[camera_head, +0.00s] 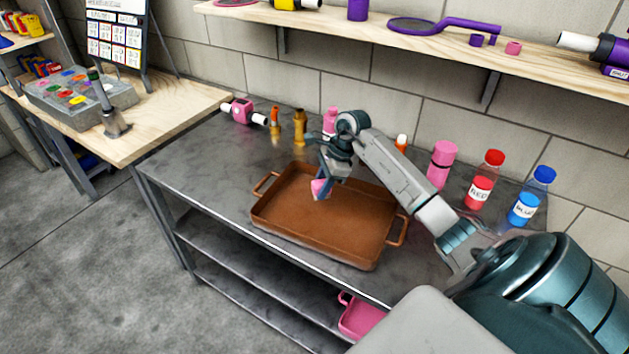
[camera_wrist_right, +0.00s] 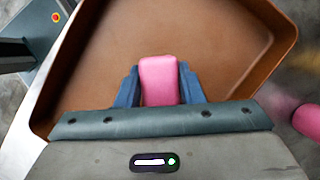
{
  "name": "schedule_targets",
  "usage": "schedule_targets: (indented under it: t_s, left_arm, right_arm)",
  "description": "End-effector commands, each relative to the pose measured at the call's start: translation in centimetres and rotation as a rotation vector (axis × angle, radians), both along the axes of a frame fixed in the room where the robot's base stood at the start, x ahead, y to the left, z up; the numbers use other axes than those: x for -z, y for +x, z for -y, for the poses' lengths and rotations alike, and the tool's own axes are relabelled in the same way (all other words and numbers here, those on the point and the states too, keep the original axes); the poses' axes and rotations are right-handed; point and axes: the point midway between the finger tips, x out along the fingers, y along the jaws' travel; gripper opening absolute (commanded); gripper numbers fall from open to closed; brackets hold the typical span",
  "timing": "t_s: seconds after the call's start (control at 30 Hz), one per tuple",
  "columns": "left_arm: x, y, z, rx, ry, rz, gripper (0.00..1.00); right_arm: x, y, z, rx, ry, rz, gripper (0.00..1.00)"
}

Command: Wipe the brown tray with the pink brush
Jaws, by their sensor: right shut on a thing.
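The brown tray (camera_head: 290,222) lies on the dark metal table, with a handle at each end. My right gripper (camera_head: 322,188) is over the left-middle part of the tray, pointing down. It is shut on the pink brush (camera_head: 319,187), whose lower part is at or just above the tray floor; I cannot tell whether it touches. In the right wrist view the pink brush (camera_wrist_right: 158,80) sits between the two blue fingers, with the brown tray (camera_wrist_right: 100,60) spread out beyond it. My left gripper is not in view.
A pink bottle (camera_head: 440,165), a red bottle (camera_head: 485,180) and a blue bottle (camera_head: 531,196) stand behind the tray at right. A wooden shelf (camera_head: 400,35) hangs above. The table's left part is clear.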

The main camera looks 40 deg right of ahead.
Motion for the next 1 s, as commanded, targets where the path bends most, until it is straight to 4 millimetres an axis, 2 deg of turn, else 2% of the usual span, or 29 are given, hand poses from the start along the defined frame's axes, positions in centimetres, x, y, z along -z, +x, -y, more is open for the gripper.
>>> schedule_targets:
  t_s: [0.1, 0.3, 1.0]
  left_arm:
    - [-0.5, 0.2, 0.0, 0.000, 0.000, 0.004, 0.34]
    - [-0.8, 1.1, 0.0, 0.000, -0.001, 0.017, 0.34]
    - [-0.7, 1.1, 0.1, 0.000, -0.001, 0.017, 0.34]
  right_arm:
    - [-1.3, -0.1, 0.5, 0.003, -0.001, 0.002, 0.09]
    - [-2.5, -0.3, 1.0, 0.008, 0.000, 0.000, 0.09]
    - [-2.5, -0.3, 1.1, 0.008, 0.000, 0.000, 0.09]
